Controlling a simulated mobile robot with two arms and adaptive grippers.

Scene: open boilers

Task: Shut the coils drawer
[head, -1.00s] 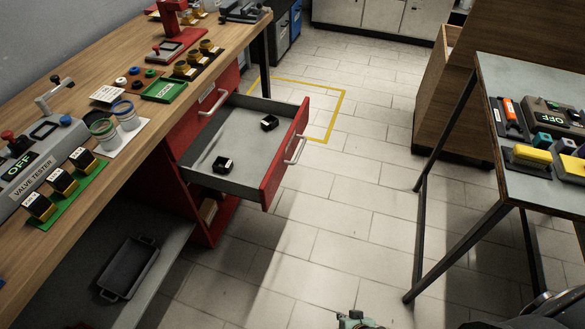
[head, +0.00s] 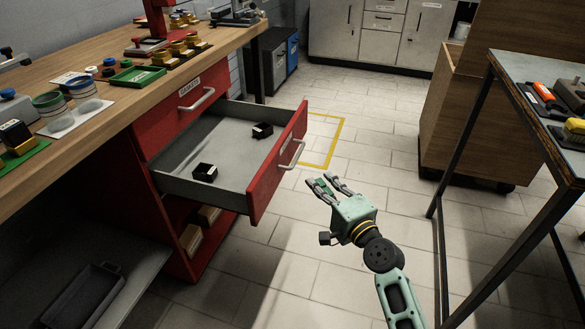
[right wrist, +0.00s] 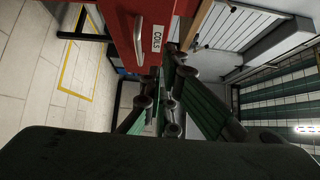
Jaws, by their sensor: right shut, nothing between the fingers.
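The coils drawer (head: 277,163) is pulled well out of the red cabinet under the wooden bench. It has a red front, a pale handle and a grey inside with two small black boxes in it. In the right wrist view its red front (right wrist: 122,25) and white "COILS" label (right wrist: 157,38) show beyond the fingers. My right gripper (head: 323,182) is shut and empty, in front of the drawer and to the right of its handle (head: 292,155), apart from it in the head view. My left gripper is out of view.
A closed red drawer (head: 188,92) sits above the open one. A metal-legged table (head: 530,110) stands close on the right, with a wooden crate (head: 442,125) behind it. Tiled floor (head: 380,115) lies clear between bench and table.

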